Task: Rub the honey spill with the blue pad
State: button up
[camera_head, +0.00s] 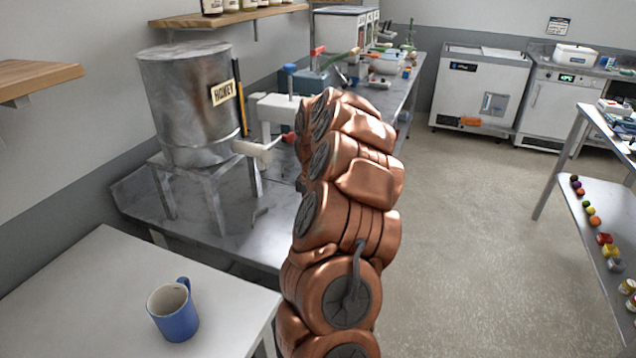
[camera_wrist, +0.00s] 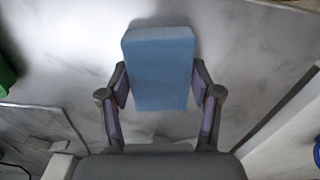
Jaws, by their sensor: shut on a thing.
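In the wrist view, a light blue pad (camera_wrist: 162,72) is held between the two fingers of my gripper (camera_wrist: 162,90). The gripper is shut on the pad's sides, and the pad points away from the palm. Below and around the pad is a pale grey marbled surface (camera_wrist: 250,60). I cannot make out a honey spill in either view; the pad or my arm may hide it. In the head view, my copper-coloured arm covers the middle and hides the gripper and the pad.
A metal honey tank (camera_head: 188,105) stands on a frame on the grey marbled counter (camera_head: 235,235). A blue mug (camera_head: 173,310) stands on the white table (camera_head: 85,290) at front left. Red- and blue-handled tools (camera_head: 318,75) lie farther back. The floor (camera_head: 470,230) at right is clear.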

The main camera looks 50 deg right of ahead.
jog(key=shift+w+d+r+p, duration=0.1)
jog(key=shift+w+d+p, duration=0.15)
jog(key=shift+d, duration=0.5)
jog(key=shift+w+d+r+p, duration=0.1)
jog(key=shift+w+d+p, duration=0.15)
jog(key=shift+d, duration=0.45)
jog(key=shift+s+a+r, duration=0.1)
jog(key=shift+a+r, duration=0.1)
jog(key=shift+r, duration=1.05)
jog(key=shift+r+p, duration=0.75)
jog(key=shift+r, duration=1.9)
jog(key=shift+d, duration=0.1)
